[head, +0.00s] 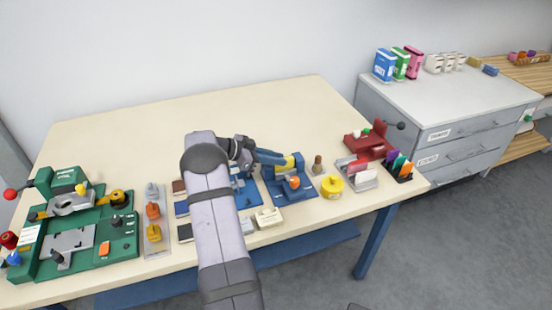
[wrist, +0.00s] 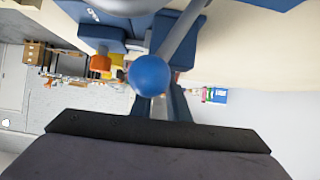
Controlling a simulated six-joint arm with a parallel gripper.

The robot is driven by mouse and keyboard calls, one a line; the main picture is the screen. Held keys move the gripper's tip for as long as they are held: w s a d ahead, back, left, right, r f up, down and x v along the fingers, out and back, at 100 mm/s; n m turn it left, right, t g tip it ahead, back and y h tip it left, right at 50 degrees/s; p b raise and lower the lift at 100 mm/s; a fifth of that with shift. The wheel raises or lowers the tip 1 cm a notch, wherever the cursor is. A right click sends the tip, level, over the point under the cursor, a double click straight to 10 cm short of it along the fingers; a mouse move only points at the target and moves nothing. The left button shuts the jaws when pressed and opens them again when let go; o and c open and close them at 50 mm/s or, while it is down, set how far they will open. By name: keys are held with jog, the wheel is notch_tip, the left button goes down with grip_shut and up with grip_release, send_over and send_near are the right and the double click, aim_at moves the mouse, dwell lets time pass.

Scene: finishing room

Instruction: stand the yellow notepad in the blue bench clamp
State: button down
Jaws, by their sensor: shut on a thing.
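The blue bench clamp (head: 303,189) stands on the bench with an orange knob on its front; the knob also shows in the wrist view (wrist: 101,63). A small yellow patch (head: 289,162) shows at the clamp's upper blue parts. It may be the yellow notepad, but I cannot tell its outline or how it is seated. My gripper (head: 250,155) is beside the clamp's left. In the wrist view my gripper (wrist: 162,100) is shut at a blue ball knob (wrist: 143,73) on a grey lever rod. The ball hides part of the fingers.
A yellow round tin (head: 332,184) and a card holder (head: 358,178) stand to the right. A red clamp (head: 370,140) is behind them. A green fixture (head: 110,235) fills the left end. The back of the bench (head: 120,140) is clear.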

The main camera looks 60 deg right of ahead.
jog(key=shift+f, duration=0.45)
jog(key=c, duration=2)
grip_release()
jog(key=shift+p+v, duration=2.4)
jog(key=shift+v, duration=3.15)
